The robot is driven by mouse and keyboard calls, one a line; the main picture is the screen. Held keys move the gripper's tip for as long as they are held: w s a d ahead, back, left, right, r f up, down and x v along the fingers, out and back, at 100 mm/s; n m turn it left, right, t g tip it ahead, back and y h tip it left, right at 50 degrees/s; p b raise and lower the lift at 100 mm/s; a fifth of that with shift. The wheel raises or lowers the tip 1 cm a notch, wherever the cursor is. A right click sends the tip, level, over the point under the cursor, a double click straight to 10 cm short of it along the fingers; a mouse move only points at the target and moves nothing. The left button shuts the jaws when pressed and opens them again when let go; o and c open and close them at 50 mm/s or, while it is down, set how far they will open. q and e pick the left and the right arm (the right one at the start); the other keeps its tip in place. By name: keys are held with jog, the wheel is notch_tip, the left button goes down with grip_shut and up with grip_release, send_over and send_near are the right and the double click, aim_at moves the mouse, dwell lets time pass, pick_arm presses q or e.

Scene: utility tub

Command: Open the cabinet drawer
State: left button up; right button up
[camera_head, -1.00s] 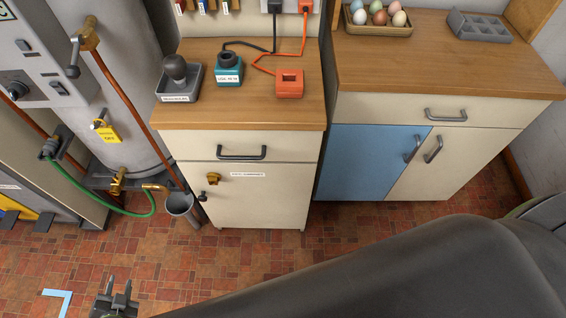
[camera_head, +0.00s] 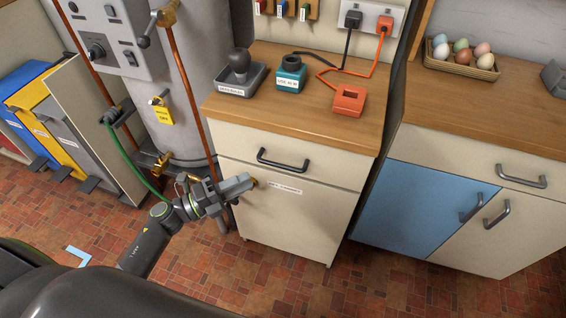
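The small cream cabinet's drawer (camera_head: 340,174) sits under its wooden top and is closed, flush with the front. Its dark bar handle (camera_head: 283,160) is uncovered. Below it is the cabinet door (camera_head: 300,220), closed, with a white label (camera_head: 286,187). My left gripper (camera_head: 244,184) is in front of the door's upper left, below and left of the drawer handle and apart from it. It covers most of the brass fitting (camera_head: 254,182) there; whether it touches it I cannot tell. Its finger gap is not clear. My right gripper is out of view.
A second cabinet on the right has a closed drawer (camera_head: 474,167), a blue door (camera_head: 419,208) and a cream door. A stamp in a grey holder (camera_head: 239,78), a teal block (camera_head: 290,77) and an orange block (camera_head: 349,100) stand on the worktop. A copper pipe (camera_head: 190,95) runs left of the cabinet.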

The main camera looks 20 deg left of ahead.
aim_at(281, 166)
pick_arm(q)
jog(key=p+x, duration=0.1)
jog(key=x, duration=1)
grip_shut()
